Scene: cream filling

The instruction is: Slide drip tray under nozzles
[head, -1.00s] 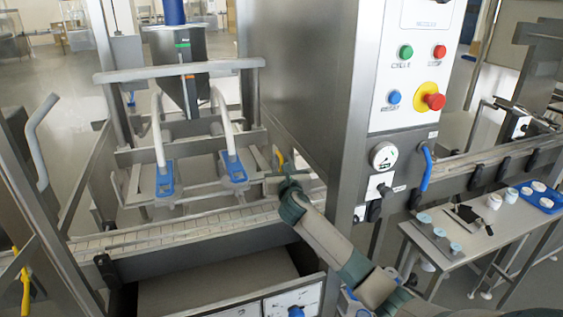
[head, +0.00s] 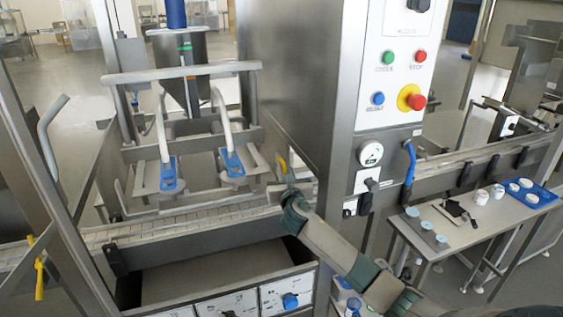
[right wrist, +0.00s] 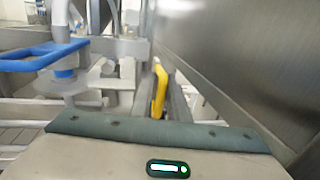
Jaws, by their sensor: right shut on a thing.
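Two blue-topped nozzles (head: 171,174) (head: 231,162) with white hoses hang over the conveyor frame. Grey metal sheeting lies around and behind them, and I cannot clearly tell the drip tray's outline there. A yellow handle (head: 282,162) stands upright to the right of the nozzles, beside the machine wall; it also shows in the right wrist view (right wrist: 158,90). My right gripper (head: 277,187) reaches in from the lower right to this handle. My left gripper is out of view.
The steel cabinet wall (head: 290,80) rises close on the gripper's right. The slatted conveyor (head: 170,228) runs in front of the nozzles, with drawers (head: 285,290) below. A side table (head: 480,225) with cups stands at the right.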

